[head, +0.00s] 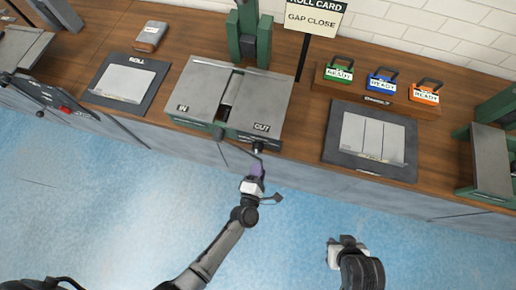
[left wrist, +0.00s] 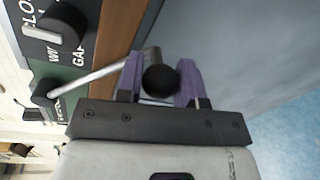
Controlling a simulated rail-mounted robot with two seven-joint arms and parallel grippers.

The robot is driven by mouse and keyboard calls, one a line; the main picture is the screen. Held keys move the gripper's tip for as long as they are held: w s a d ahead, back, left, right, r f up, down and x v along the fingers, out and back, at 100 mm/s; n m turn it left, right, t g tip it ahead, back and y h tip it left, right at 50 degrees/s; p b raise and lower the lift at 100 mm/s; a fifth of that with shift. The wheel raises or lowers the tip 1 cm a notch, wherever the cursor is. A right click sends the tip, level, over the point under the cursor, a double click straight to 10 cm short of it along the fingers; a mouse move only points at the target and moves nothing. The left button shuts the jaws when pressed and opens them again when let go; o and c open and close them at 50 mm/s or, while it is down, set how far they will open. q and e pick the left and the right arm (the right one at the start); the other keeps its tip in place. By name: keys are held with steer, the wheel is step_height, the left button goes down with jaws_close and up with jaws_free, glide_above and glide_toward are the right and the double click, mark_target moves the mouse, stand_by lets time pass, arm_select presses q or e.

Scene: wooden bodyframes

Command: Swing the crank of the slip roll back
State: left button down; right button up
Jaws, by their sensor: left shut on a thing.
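The slip roll (head: 262,98) stands on the wooden bench, with grey plates marked IN and OUT. Its crank is at the front edge, beside the OUT mark. In the left wrist view the silver crank arm (left wrist: 100,74) runs from a dark hub at the left to a black round knob (left wrist: 160,80). My left gripper (head: 257,171) is just in front of the bench; its purple fingers (left wrist: 162,88) are shut on the crank knob. My right gripper (head: 345,245) hangs over the blue floor, away from the bench; its fingers are too small to read.
A sign reading GAP CLOSE (head: 312,20) stands behind the slip roll. A dark ROLL mat (head: 150,79) lies left, and another mat with grey sheets (head: 336,155) lies right. Green, blue and orange READY blocks (head: 381,85) sit behind it. The floor in front is clear.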

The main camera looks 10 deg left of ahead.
arm_select(q)
steer(key=c, duration=0.8)
jaws_free()
steer(key=shift+d+r, duration=0.1)
steer(key=shift+r, duration=0.05)
steer(key=shift+o, duration=0.2)
steer(key=s+r, duration=0.1)
steer(key=s, duration=1.2)
steer(key=shift+s+a+r+p, duration=0.25)
steer(key=shift+s+a+p, duration=0.1)
steer(key=shift+a+p, duration=0.1)
